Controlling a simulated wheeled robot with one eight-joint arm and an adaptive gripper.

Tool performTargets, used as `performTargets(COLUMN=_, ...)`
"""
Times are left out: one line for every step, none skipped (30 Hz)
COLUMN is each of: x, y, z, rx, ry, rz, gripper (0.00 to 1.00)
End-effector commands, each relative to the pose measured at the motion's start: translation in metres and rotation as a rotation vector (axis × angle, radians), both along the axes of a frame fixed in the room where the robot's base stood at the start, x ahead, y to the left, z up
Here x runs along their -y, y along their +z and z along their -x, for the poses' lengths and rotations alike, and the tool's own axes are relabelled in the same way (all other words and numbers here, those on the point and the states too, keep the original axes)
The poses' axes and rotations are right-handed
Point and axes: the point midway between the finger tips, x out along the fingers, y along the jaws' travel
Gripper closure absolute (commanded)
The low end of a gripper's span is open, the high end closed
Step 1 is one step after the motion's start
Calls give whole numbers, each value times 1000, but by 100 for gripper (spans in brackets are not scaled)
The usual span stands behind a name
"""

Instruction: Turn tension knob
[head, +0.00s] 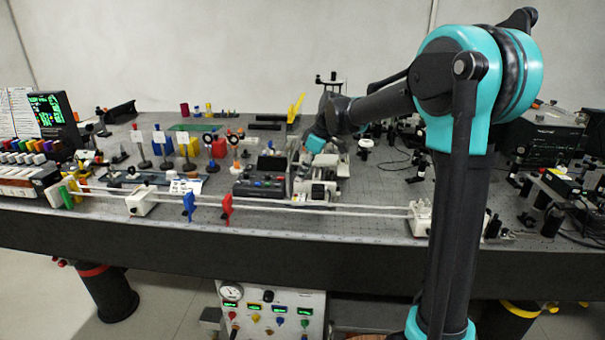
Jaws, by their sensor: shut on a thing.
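My arm reaches in from the right, and my gripper (309,152) points down at the back part of a grey-white metal device (319,188) near the middle of the bench. The gripper is small here, with a teal part by its wrist. It is shut on a small part of this device, apparently the tension knob. The knob itself is hidden behind the gripper and too small to make out.
A dark control box (260,187) with coloured knobs stands left of the device. White rails run along the front of the bench (330,230), with a blue holder (189,206) and a red holder (227,207). Several mounts crowd the left. A yellow upright piece (295,107) stands behind.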

Motion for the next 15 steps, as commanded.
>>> performTargets(x=0, y=0, z=-2, rx=-1, ry=40, rz=0, gripper=100)
performTargets(x=1, y=0, z=-2, rx=0, ry=67, rz=0, gripper=100)
performTargets(x=1, y=0, z=-2, rx=-1, ry=101, rz=1, gripper=100)
performTargets(x=1, y=0, z=-3, rx=0, ry=126, rz=0, gripper=100)
performTargets(x=1, y=0, z=-3, rx=0, ry=149, rz=0, gripper=100)
performTargets(x=1, y=0, z=-3, rx=-1, ry=181, rz=0, gripper=100)
performTargets(x=1, y=0, z=-4, rx=0, ry=202, rz=1, gripper=100)
performTargets(x=1, y=0, z=-4, rx=0, ry=222, rz=1, gripper=100)
performTargets(x=1, y=0, z=-4, rx=0, ry=249, rz=1, gripper=100)
performTargets(x=1, y=0, z=-4, rx=0, ry=269, rz=1, gripper=100)
performTargets(x=1, y=0, z=-5, rx=0, ry=285, rz=1, gripper=100)
performTargets(x=1, y=0, z=-5, rx=1, ry=307, rz=1, gripper=100)
performTargets(x=1, y=0, z=-5, rx=0, ry=321, rz=1, gripper=100)
performTargets(x=1, y=0, z=-5, rx=0, ry=336, rz=1, gripper=100)
performTargets(x=1, y=0, z=-5, rx=0, ry=352, rz=1, gripper=100)
